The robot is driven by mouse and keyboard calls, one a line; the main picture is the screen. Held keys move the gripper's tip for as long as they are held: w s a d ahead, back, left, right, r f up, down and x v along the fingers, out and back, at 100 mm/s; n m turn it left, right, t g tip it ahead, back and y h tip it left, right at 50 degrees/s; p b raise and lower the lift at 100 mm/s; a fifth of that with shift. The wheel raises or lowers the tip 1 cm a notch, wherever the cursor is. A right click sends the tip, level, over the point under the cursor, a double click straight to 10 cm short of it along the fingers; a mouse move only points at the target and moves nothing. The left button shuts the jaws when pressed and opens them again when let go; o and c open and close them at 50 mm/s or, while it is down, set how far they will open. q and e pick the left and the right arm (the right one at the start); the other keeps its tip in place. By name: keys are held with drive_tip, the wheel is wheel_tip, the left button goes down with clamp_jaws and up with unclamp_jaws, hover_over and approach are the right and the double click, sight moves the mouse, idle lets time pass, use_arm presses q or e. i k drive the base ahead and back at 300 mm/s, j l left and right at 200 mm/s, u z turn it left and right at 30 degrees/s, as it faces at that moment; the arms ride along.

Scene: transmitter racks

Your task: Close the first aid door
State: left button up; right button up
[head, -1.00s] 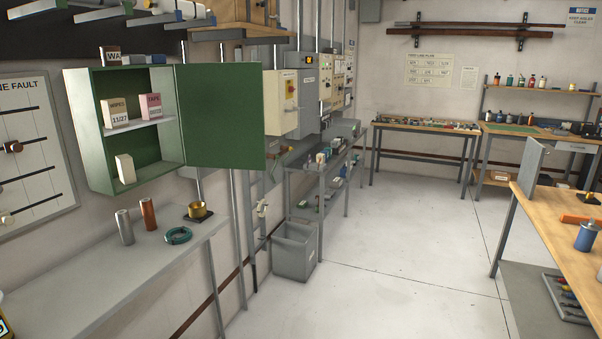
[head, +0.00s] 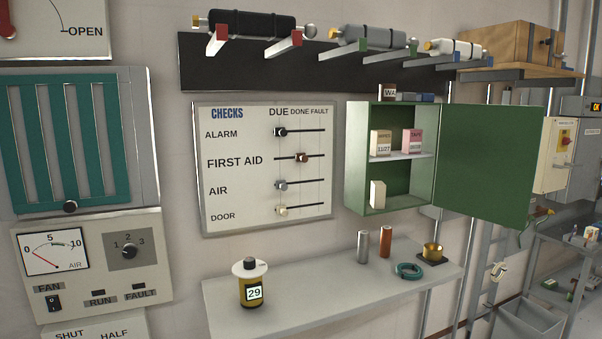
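The first aid cabinet (head: 353,160) is a green box on the wall, right of centre in the head view. Its green door (head: 487,165) is hinged on the right side and stands wide open, swung out to the right. Inside are a wipes box (head: 381,142) and a pink tape box (head: 412,141) on the shelf. A small white box (head: 378,194) stands on the cabinet floor. Neither of my grippers is in view.
A grey shelf (head: 330,303) below holds a yellow container (head: 253,286), two cylinders, a teal ring (head: 408,271) and a brass cup (head: 432,252). A checks board (head: 265,165) hangs left of the cabinet. A rack with cylinders (head: 320,70) projects above.

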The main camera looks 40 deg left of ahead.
sight(488, 154)
drive_tip(key=u, duration=1.6)
drive_tip(key=l+u, duration=0.15)
drive_tip(key=u, duration=0.2)
drive_tip(key=i+l+u, duration=0.1)
drive_tip(key=u, duration=0.3)
drive_tip(key=l+u, duration=0.35)
drive_tip(key=l, duration=0.75)
drive_tip(key=l+u, duration=0.4)
drive_tip(key=l, duration=1.3)
drive_tip(key=k+l, duration=0.15)
drive_tip(key=l, duration=0.9)
drive_tip(key=k+l+u, duration=0.1)
drive_tip(key=l, duration=0.45)
drive_tip(key=k+l, duration=0.15)
drive_tip(key=l, duration=0.4)
drive_tip(key=k+l, duration=0.1)
drive_tip(key=l, duration=0.4)
